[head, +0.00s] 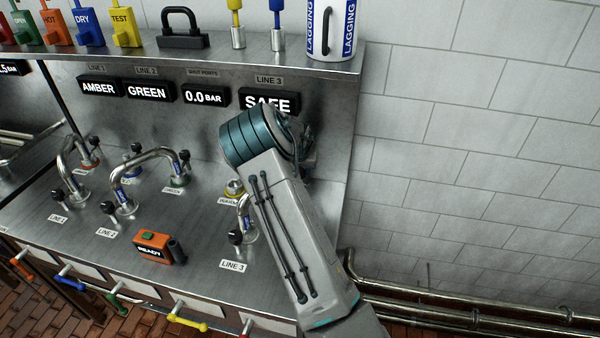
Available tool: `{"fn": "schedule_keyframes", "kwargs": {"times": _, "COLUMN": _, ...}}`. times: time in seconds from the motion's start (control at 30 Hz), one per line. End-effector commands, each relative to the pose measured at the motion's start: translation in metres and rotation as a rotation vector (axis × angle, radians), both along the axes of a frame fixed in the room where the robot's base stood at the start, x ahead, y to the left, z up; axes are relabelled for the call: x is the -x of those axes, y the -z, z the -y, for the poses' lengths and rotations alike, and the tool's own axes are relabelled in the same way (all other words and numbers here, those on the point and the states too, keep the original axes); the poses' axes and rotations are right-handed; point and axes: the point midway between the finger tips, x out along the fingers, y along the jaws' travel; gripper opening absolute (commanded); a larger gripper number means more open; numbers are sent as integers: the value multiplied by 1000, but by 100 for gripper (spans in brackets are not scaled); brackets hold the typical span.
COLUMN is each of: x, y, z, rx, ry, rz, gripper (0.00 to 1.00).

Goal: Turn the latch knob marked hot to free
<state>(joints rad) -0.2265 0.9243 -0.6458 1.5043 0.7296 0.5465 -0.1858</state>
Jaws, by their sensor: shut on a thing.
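My arm reaches over the right end of the steel panel (195,220) and covers much of the LINE 3 area. My gripper is hidden behind the arm's teal-ringed joint, so its fingertips and anything between them do not show. No latch knob that I can read as hot is visible on the panel. A port with a yellow collar (235,187) shows just left of my arm. The LINE 3 pipe (244,217) is partly hidden by my arm, with a black knob (236,237) at its near end. The LINE 3 display (268,103) reads SAFE.
Bent pipes (125,190) with black knobs stand on the panel at left. An orange READY box (155,246) lies near the front. Pipes (440,316) run along the tiled wall.

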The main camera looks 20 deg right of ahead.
Motion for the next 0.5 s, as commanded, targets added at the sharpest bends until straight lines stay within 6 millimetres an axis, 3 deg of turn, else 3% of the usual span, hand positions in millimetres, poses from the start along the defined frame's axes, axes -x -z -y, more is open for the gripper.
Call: {"fn": "schedule_keyframes", "kwargs": {"times": 0.5, "x": 0, "y": 5, "z": 2, "rx": -1, "ry": -275, "rz": 5, "gripper": 13}}
